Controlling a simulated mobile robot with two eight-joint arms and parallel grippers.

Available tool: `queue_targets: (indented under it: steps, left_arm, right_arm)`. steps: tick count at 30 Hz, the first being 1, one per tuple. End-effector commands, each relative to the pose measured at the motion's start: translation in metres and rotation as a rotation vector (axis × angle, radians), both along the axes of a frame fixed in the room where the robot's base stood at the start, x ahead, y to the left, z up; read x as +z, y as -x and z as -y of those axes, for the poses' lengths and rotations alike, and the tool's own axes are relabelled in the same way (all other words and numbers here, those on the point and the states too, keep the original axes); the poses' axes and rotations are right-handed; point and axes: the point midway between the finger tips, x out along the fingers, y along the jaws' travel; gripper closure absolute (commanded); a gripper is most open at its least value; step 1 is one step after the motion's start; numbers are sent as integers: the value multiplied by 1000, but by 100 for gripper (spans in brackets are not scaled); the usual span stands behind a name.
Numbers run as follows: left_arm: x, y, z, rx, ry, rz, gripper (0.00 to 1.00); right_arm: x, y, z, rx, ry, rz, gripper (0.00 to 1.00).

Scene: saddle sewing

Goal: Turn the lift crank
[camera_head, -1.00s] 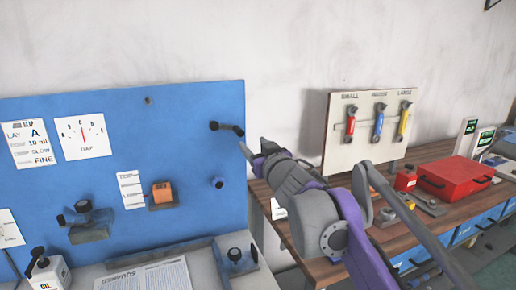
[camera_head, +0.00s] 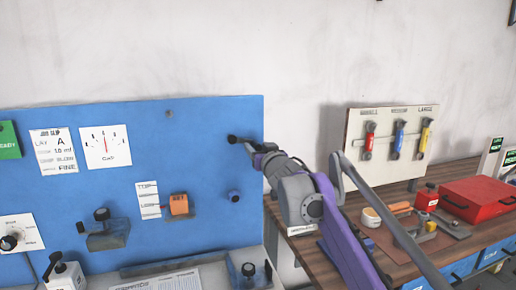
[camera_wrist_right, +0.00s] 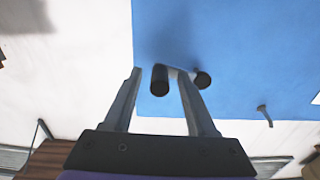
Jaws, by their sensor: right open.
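The crank (camera_head: 233,139) is a dark crank high on the right part of the blue panel (camera_head: 200,115). Its black left end shows in the head view; its right end is partly hidden by my right gripper (camera_head: 253,148). In the right wrist view, the right gripper (camera_wrist_right: 159,74) is open, with one dark cylinder of the crank (camera_wrist_right: 160,82) between its fingertips. The other dark end lies just right of the right finger. I cannot tell whether the fingers touch it. My left gripper is not in view.
A wooden bench (camera_head: 330,254) at right holds a red box (camera_head: 477,197) and a board of colored tools (camera_head: 382,155).

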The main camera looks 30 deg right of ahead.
Motion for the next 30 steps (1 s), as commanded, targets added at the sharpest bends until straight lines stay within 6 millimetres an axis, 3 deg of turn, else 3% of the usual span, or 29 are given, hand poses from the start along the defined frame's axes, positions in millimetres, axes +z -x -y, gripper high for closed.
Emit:
queue_targets:
  steps: [8, 17, 30]
  left_arm:
    - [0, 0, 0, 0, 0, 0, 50]
    - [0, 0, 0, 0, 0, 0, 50]
    - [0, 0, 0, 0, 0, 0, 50]
  right_arm:
    - [0, -1, 0, 0, 0, 0, 45]
    - [0, -1, 0, 0, 0, 0, 99]
    - [0, -1, 0, 0, 0, 0, 100]
